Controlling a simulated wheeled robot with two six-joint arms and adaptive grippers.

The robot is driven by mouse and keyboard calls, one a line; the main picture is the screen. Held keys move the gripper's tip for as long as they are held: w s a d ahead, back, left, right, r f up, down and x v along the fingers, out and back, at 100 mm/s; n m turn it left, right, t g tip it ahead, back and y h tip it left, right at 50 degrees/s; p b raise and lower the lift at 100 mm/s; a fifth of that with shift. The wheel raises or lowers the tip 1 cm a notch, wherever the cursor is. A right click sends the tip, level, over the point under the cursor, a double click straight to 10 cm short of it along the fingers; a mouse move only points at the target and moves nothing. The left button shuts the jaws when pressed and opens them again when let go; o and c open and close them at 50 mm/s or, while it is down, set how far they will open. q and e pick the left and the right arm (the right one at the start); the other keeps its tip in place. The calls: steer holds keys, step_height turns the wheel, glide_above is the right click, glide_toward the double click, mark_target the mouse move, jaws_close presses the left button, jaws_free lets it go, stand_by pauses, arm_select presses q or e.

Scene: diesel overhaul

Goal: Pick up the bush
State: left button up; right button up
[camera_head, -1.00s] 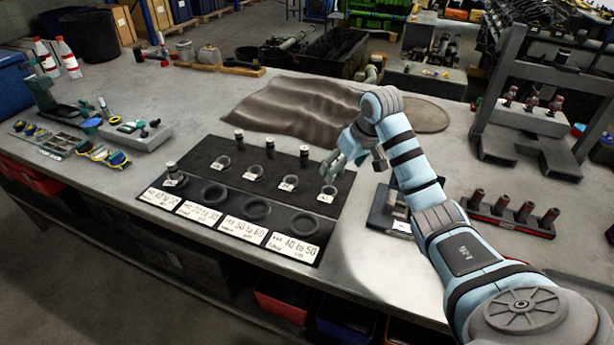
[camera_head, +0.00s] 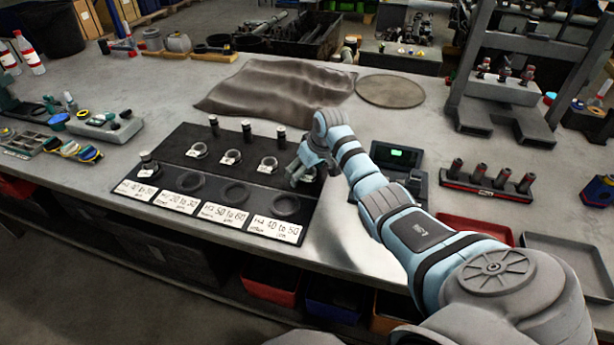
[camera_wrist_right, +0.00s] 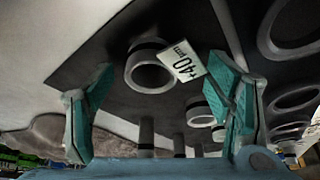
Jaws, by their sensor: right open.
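My right gripper (camera_head: 303,169) is at the right end of the black board (camera_head: 180,139), low over the last ring-shaped bush of the row. In the right wrist view its teal fingers (camera_wrist_right: 160,92) are wide open and empty. A grey bush (camera_wrist_right: 148,47) with a white "+40 µm" tag (camera_wrist_right: 183,61) lies on the board between and beyond the fingertips, apparently untouched. In the head view this bush is largely hidden by the gripper. Other bushes stand in the same row, such as one at the left (camera_head: 197,149). My left gripper is not in view.
Black upright pins (camera_head: 247,131) stand behind the row. Flat dark rings (camera_head: 235,193) and white range cards (camera_head: 225,214) lie in front. A dark device with a green display (camera_head: 399,154) stands right of my arm. A brown cloth (camera_head: 275,90) lies behind the board.

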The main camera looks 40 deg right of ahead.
steer(key=shift+s+r, duration=0.15)
steer(key=shift+s, duration=0.05)
steer(key=shift+c, duration=0.5)
steer(key=c, duration=1)
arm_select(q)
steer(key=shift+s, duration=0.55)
arm_select(e)
steer(key=shift+o, duration=0.2)
